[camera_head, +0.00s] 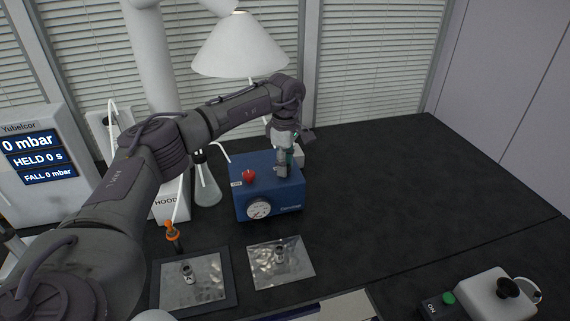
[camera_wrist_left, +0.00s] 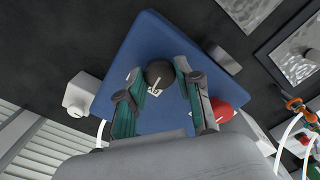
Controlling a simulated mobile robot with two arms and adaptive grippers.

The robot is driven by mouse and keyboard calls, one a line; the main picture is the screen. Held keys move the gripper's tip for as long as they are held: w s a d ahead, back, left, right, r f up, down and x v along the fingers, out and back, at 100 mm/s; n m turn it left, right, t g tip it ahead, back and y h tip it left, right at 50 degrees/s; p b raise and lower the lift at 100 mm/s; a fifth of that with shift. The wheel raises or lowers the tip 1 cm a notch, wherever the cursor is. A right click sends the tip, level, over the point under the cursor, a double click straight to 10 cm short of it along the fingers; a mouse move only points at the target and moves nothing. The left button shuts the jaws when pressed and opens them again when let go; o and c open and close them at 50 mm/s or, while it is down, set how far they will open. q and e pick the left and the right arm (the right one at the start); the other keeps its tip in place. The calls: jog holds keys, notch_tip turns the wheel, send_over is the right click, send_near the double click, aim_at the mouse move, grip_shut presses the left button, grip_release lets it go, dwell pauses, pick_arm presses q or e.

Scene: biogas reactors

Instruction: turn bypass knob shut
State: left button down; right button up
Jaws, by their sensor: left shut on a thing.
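A blue pump box (camera_head: 254,200) stands on the dark bench, with a round gauge on its front and a red knob (camera_head: 249,177) on top. In the left wrist view, a black round knob (camera_wrist_left: 158,72) sits on the blue top, with a small white marking beside it; the marking is too small to read. My left gripper (camera_head: 283,170) reaches down to the right part of the box top. In the wrist view its fingers (camera_wrist_left: 160,78) close on either side of the black knob. The red knob (camera_wrist_left: 221,110) lies just outside one finger. My right gripper is out of view.
A conical flask (camera_head: 207,188) stands left of the box. Two silver sheets (camera_head: 262,262) with small metal fittings lie in front. A display unit (camera_head: 38,150) reads 0 mbar. A white box with a black knob (camera_head: 508,287) is at bottom right.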

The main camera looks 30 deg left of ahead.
pick_arm(q)
jog(key=shift+m, duration=0.9)
jog(key=c, duration=0.8)
grip_release()
jog(key=shift+o, duration=0.2)
jog(key=shift+r, duration=0.1)
notch_tip(320, 180, up, 12)
